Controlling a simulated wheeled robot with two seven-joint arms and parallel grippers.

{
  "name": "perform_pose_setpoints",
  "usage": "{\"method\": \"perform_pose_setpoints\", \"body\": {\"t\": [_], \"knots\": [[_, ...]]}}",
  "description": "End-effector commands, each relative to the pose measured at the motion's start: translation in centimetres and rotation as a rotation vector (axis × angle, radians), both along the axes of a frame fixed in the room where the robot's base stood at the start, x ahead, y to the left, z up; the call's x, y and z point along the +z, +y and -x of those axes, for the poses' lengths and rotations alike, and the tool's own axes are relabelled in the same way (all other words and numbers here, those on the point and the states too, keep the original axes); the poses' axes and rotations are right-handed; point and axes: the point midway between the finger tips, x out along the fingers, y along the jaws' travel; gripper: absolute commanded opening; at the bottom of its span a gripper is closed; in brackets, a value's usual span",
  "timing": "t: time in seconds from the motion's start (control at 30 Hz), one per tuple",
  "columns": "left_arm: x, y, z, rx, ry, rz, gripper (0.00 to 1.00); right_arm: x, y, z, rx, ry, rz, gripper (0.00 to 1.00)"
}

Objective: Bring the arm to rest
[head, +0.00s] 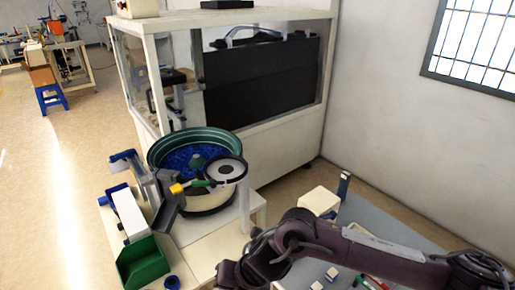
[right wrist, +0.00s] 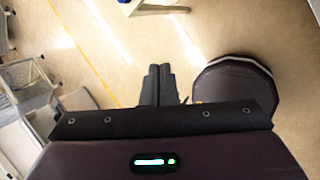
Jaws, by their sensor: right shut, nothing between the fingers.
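My right arm (head: 345,250) crosses the lower right of the head view, bent at its elbow, above the grey table. Its gripper is outside the head view. In the right wrist view the fingers of my right gripper (right wrist: 158,72) are together with nothing between them, and beige floor (right wrist: 120,75) shows beyond them. My left arm and gripper are in neither view.
A green bowl feeder (head: 157,150) with blue parts stands left of my right arm, with a green bin (head: 143,262) in front. A grey table (head: 378,217) holding a cream box (head: 319,201) and small items lies under the arm. A large cabinet (head: 270,152) stands behind.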

Motion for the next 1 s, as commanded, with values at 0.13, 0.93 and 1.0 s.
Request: {"method": "perform_pose_setpoints", "body": {"t": [0.13,0.93,1.0], "knots": [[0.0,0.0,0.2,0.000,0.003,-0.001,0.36,3.1,6.0,2.7,-0.214,0.053,-0.266,0.00],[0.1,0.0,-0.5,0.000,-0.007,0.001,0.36,2.8,-18.1,4.4,-2.277,0.676,-0.715,0.00],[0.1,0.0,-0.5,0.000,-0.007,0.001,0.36,1.9,-20.1,5.8,-2.390,0.695,-0.690,0.00]]}}
